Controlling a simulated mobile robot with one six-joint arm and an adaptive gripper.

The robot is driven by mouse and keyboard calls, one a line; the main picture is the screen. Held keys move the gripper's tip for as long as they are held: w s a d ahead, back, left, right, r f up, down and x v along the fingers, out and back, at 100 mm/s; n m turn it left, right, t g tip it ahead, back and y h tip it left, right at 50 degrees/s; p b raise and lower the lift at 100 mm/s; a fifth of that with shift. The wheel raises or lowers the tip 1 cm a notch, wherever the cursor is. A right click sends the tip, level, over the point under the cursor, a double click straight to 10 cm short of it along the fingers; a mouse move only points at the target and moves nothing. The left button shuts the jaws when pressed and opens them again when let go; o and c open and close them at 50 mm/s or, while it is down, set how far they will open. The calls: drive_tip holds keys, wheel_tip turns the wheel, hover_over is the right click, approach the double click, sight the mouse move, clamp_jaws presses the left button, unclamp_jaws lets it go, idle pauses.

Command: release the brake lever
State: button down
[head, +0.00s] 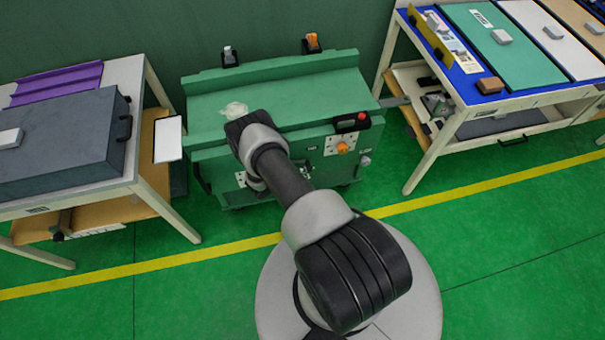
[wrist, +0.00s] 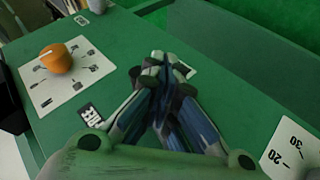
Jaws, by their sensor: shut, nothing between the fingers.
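My gripper (wrist: 158,78) shows in the wrist view, its fingers together and empty, in front of the green panel (wrist: 215,105) of a machine. In the head view it is hidden behind my arm at the front of the green machine (head: 290,97). I cannot pick out the brake lever for certain. A small white plate (wrist: 183,69) lies partly hidden behind the fingertips. An orange knob (wrist: 58,58) on a white dial plate (wrist: 88,70) is at the left of the wrist view. It also shows in the head view (head: 342,148).
A red button on a black box (head: 352,123) sits at the machine's right front corner. A white scale plate (wrist: 290,150) is at the wrist view's lower right. Tables stand left (head: 135,75) and right (head: 440,140) of the machine. Green floor at the front right is clear.

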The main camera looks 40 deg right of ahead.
drive_tip(key=shift+w+a+f+b, duration=0.1)
drive_tip(key=shift+w+a+b, duration=0.25)
drive_tip(key=shift+a, duration=0.35)
drive_tip(key=shift+w, duration=0.1)
drive_tip(key=w+a+b, duration=0.2)
drive_tip(key=a, duration=1)
drive_tip(key=shift+w+r, duration=0.35)
drive_tip(key=shift+w, duration=0.05)
